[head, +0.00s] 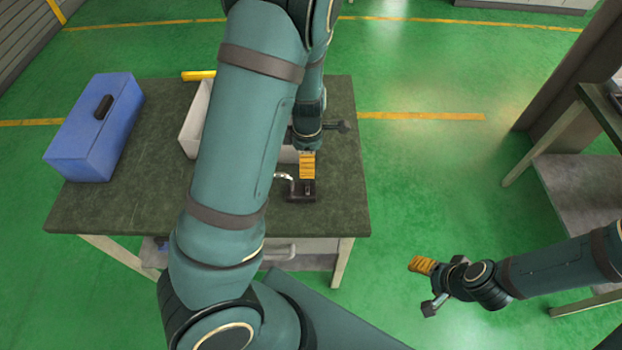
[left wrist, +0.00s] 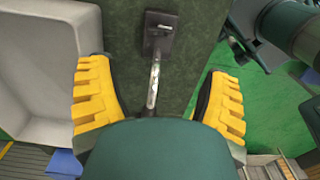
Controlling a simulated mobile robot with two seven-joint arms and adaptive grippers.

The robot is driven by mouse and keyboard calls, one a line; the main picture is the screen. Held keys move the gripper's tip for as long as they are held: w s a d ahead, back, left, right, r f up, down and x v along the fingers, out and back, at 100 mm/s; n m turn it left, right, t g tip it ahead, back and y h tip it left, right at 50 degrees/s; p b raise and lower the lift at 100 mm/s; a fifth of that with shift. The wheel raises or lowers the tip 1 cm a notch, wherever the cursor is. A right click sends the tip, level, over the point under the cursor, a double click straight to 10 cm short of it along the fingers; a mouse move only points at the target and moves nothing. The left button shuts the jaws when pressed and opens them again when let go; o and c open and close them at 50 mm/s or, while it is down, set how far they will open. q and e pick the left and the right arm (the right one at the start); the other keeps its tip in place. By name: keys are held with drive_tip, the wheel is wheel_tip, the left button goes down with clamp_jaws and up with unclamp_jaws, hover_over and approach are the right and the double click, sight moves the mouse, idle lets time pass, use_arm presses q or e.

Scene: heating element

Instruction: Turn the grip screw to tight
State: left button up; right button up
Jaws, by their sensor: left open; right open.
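The grip screw appears to be a thin metal bar (left wrist: 153,85) on a small black fixture (left wrist: 158,38) on the table. In the head view the bar's bright curved end (head: 284,177) and the fixture (head: 301,194) sit near the table's front right. My left gripper (head: 307,166) is above the fixture, partly hidden by my arm. In the left wrist view its yellow-padded fingers are apart, one on each side of the bar with gaps, gripping nothing. My right gripper (head: 426,284) is open and empty, off the table at lower right.
The dark table (head: 120,205) carries a blue toolbox (head: 98,130) at the left and a pale bin (head: 192,135) behind my left arm; the bin (left wrist: 35,75) is left of the fixture in the wrist view. Another table (head: 575,185) stands far right.

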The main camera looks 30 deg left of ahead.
sight(307, 184)
use_arm(q)
wheel_tip(307, 184, down, 12)
drive_tip(key=b, duration=0.2)
drive_tip(key=shift+f+b, duration=0.15)
drive_tip(key=shift+b, duration=0.25)
drive_tip(key=c, duration=1.2)
